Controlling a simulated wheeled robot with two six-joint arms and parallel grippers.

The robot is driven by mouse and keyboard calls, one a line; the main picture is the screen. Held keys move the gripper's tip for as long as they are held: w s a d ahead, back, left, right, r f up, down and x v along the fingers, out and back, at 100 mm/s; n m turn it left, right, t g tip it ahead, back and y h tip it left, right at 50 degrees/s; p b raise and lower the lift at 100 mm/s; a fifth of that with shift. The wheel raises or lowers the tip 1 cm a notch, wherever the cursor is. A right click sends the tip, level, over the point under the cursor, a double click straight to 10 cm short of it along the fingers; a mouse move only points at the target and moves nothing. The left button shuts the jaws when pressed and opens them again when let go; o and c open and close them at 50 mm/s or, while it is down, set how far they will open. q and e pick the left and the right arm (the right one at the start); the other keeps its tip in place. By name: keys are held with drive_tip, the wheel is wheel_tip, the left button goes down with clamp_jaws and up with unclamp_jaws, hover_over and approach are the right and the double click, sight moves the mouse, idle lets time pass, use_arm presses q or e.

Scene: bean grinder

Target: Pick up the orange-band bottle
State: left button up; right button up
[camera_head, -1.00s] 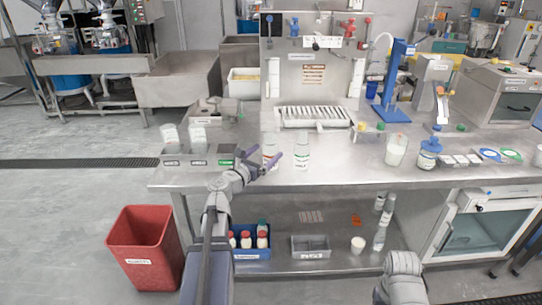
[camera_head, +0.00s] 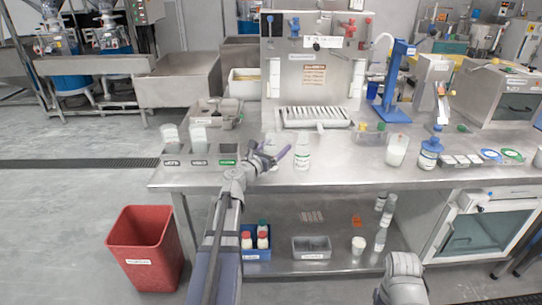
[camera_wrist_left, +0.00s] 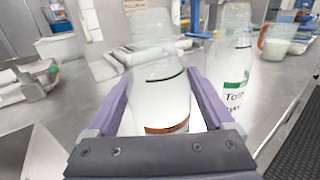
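The orange-band bottle (camera_wrist_left: 162,98) is a clear, whitish bottle with an orange stripe low on its label. In the left wrist view it stands between the two purple fingers of my left gripper (camera_wrist_left: 162,85), which are spread on either side of it. In the head view the bottle (camera_head: 270,143) stands near the front of the bench, partly hidden by my left gripper (camera_head: 271,152). I see no clear sign that the fingers press on it. A green-label bottle (camera_head: 302,152) stands just to its right and also shows in the left wrist view (camera_wrist_left: 235,75).
Labelled bins with cups (camera_head: 199,146) stand left of the gripper. A white jug (camera_head: 397,150) and a blue-capped bottle (camera_head: 429,154) stand farther right. A rack panel (camera_head: 313,80) rises behind. The bench (camera_head: 345,165) is bare right of the green-label bottle.

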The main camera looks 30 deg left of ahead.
use_arm(q)
drive_tip(key=c, duration=1.1)
drive_tip(key=shift+r, duration=0.1)
wheel_tip(320, 180, up, 10)
drive_tip(key=p, duration=1)
